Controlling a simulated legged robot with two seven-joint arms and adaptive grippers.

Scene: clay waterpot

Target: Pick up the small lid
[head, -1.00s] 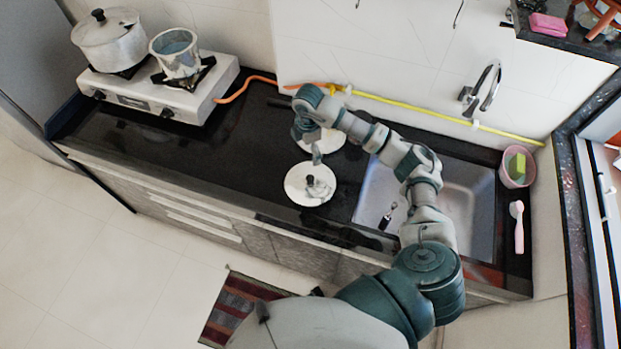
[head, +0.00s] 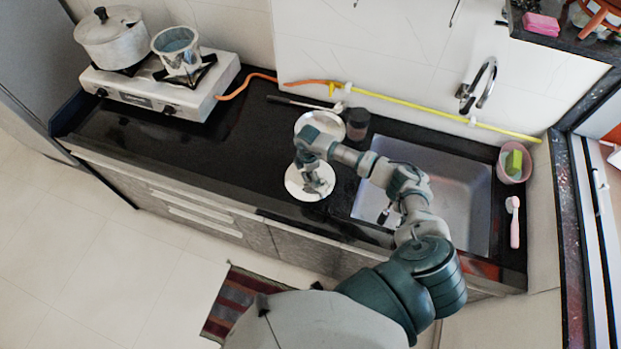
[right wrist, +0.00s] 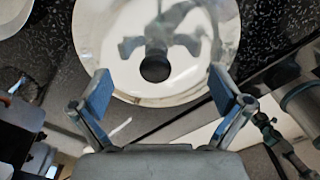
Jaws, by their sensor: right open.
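A small round silver lid (head: 293,183) lies flat on the black counter, left of the sink. In the right wrist view the shiny lid (right wrist: 110,45) fills the top middle, with its dark round knob (right wrist: 155,68) facing up. My right gripper (head: 317,188) is above the lid and hides its knob in the head view. In the right wrist view the gripper (right wrist: 161,92) is open, its blue-padded fingers apart on either side of the knob's line, with nothing between them. Whether the fingertips touch the lid cannot be told. My left gripper is not in view.
Another round pale lid or plate (head: 308,120) and a dark jar (head: 358,124) stand behind the lid. The sink (head: 463,190) is to the right. A stove (head: 200,95) with a pot (head: 108,45) stands at the left. The counter left of the lid is clear.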

